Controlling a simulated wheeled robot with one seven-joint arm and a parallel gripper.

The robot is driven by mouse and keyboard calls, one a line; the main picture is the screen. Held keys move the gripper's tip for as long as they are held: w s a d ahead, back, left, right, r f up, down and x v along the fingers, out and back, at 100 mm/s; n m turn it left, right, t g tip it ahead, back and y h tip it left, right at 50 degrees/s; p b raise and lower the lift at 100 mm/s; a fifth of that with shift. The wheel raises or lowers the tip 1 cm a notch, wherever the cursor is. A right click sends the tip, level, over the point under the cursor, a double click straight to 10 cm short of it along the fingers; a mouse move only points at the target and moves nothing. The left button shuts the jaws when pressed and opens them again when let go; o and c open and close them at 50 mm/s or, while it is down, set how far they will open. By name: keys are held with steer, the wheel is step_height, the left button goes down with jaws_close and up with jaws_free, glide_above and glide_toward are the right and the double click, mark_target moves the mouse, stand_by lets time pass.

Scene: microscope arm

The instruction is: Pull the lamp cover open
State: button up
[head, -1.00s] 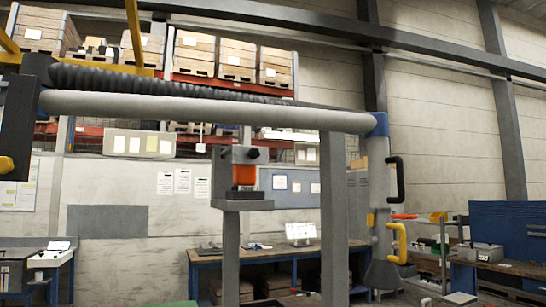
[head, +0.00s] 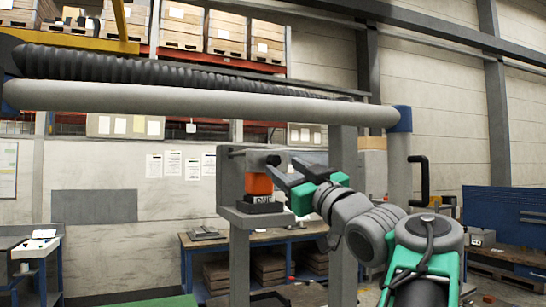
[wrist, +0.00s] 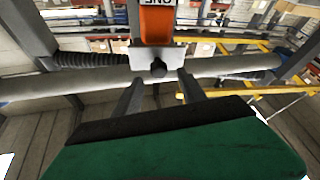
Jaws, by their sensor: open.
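The lamp cover (head: 252,161) is a grey block with a dark round knob (head: 273,159). In the wrist view the cover's grey plate (wrist: 140,55) and black knob (wrist: 158,69) lie ahead, between the tips of my open gripper (wrist: 160,79). I cannot tell whether the fingers touch the knob. The orange block (wrist: 157,24) shows beyond the plate.
A thick grey pipe (head: 200,97) and black ribbed hose (head: 170,72) cross above the stand. A grey post (head: 344,220) stands to its right, close to my arm. A blue workbench (head: 215,242) and pale wall (head: 100,235) are behind.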

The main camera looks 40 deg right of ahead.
mark_target(276, 162)
steer(key=p+x, duration=0.1)
steer(key=x, duration=0.3)
steer(key=shift+w+d+r+p, duration=0.1)
steer(key=shift+w+d+p, duration=0.1)
steer(key=shift+p, duration=0.1)
steer(key=shift+c, duration=0.5)
jaws_close()
stand_by(0.6)
